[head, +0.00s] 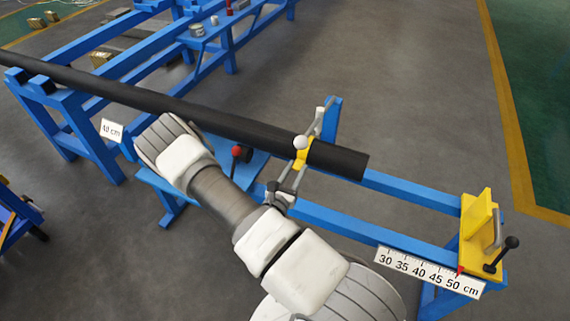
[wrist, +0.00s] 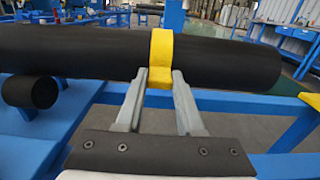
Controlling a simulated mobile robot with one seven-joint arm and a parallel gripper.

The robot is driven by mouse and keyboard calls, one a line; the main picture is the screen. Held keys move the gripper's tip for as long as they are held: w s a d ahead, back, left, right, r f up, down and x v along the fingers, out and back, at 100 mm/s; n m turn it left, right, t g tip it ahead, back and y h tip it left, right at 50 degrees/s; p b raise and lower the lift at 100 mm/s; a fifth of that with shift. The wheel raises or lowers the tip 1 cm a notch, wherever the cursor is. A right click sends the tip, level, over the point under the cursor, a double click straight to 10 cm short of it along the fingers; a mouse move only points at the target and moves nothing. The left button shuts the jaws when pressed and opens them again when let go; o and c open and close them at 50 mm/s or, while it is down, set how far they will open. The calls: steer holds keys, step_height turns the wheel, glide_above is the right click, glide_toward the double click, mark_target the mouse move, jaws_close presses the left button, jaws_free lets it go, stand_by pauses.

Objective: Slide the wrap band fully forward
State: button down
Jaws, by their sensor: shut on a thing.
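The yellow wrap band (head: 303,152) sits around the long black pipe (head: 220,122), a short way back from the pipe's right end. In the wrist view the band (wrist: 161,50) rises over the pipe (wrist: 225,62), with a yellow tab at its lower front. My gripper (wrist: 160,80) is shut on that tab, one finger on each side. In the head view my gripper (head: 293,172) reaches the band from the front. The band's far side is hidden by the pipe.
A blue frame (head: 400,191) carries the pipe. A yellow end stop (head: 480,232) with a black-knobbed lever stands at its right end, beside a centimetre scale (head: 418,268). A "40 cm" sign (head: 112,130) stands at left. A blue post (head: 331,118) rises behind the band.

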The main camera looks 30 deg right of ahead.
steer(key=shift+s+d+f, duration=0.1)
steer(key=shift+s+d, duration=0.2)
steer(key=shift+s, duration=0.1)
steer(key=c, duration=0.5)
jaws_free()
steer(key=shift+a, duration=0.15)
